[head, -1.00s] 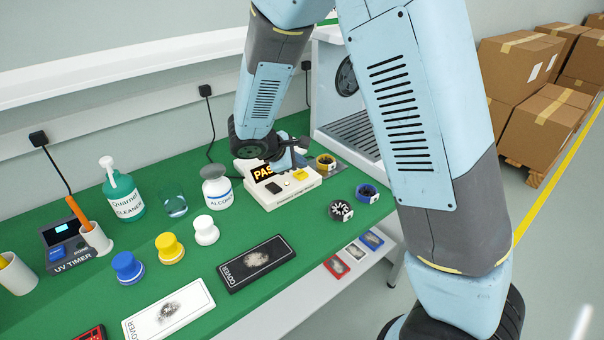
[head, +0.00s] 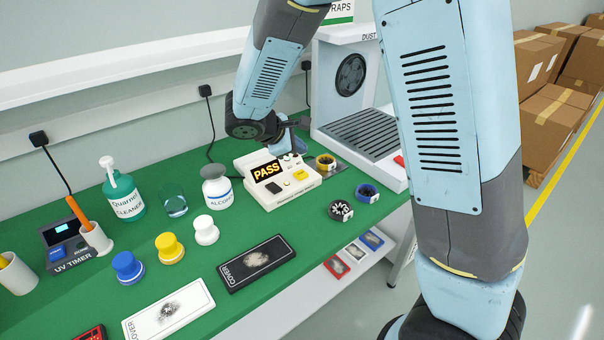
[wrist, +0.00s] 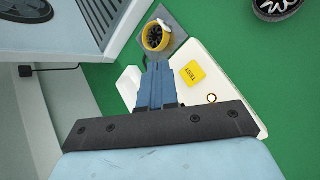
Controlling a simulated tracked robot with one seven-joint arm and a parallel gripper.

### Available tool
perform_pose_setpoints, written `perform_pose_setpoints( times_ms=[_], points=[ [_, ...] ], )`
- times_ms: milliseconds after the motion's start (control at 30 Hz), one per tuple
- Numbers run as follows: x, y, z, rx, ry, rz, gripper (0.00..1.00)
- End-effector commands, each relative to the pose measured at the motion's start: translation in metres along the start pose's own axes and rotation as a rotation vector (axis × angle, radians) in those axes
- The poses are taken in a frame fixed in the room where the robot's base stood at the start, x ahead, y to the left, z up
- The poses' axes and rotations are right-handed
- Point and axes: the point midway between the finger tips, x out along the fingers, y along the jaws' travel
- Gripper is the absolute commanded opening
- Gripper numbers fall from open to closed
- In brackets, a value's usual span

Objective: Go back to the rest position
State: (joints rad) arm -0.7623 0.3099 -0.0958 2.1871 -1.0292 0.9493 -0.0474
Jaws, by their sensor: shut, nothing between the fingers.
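My gripper (head: 292,138) hangs above the back part of the white tester box, near the green work table's far side. In the wrist view my gripper (wrist: 158,85) shows its blue fingers shut together with nothing between them. The tester (head: 276,196) has a lit display reading PASS and a yellow button, which also shows as a TEST button (wrist: 192,74) in the wrist view. A yellow ring part (head: 325,162) sits on a grey plate beside the tester; it also shows just beyond the fingertips in the wrist view (wrist: 154,38).
A dust cabinet (head: 352,130) with a slotted tray stands right of the tester. A blue ring part (head: 367,192) and a black one (head: 340,210) lie on the table (head: 215,262). Bottles, knobs and cover plates fill the left. Cardboard boxes (head: 560,120) stand at the far right.

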Motion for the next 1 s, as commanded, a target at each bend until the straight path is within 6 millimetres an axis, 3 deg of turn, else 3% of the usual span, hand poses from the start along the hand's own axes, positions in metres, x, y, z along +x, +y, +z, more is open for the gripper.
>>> perform_pose_setpoints(
  times_ms=[400, 533, 667, 1000],
  points=[
    [0.0, 0.0, 0.0, 0.001, 0.0, 0.0, 0.0],
    [-0.001, 0.001, 0.012, 0.037, 0.004, -0.017, 0.0],
    [-0.005, 0.002, 0.045, 0.141, 0.017, -0.069, 0.0],
    [-0.025, -0.015, 0.15, 0.522, 0.078, -0.244, 0.0]
  ],
)
